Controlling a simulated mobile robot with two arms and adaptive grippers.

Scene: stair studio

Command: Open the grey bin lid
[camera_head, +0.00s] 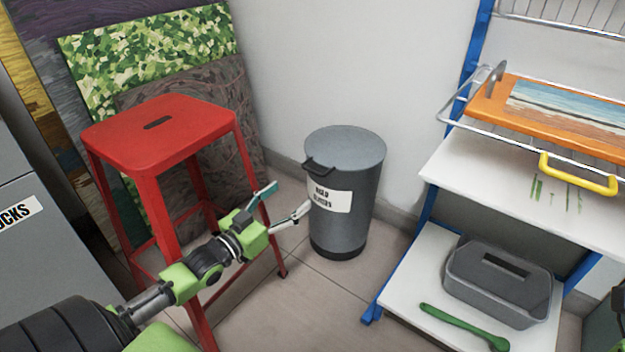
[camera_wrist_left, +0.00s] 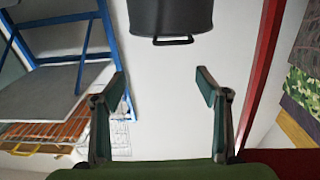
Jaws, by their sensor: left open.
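The grey bin (camera_head: 340,220) stands upright on the floor by the wall, with a white label on its front. Its lid (camera_head: 345,147) lies flat and closed on top, with a dark handle (camera_head: 318,168) at its front left edge. My left gripper (camera_head: 288,202) is open and empty, to the left of the bin and apart from the handle. In the left wrist view, the bin (camera_wrist_left: 170,16) shows at the top with its handle (camera_wrist_left: 173,41), beyond the spread fingers of my gripper (camera_wrist_left: 162,78). My right gripper is in neither view.
A red stool (camera_head: 158,135) stands left of the bin, close beside my left arm. Painted panels (camera_head: 150,50) lean behind it. A blue-framed shelf unit (camera_head: 400,262) on the right holds a grey box (camera_head: 500,283) and a green tool (camera_head: 462,325). Floor is clear before the bin.

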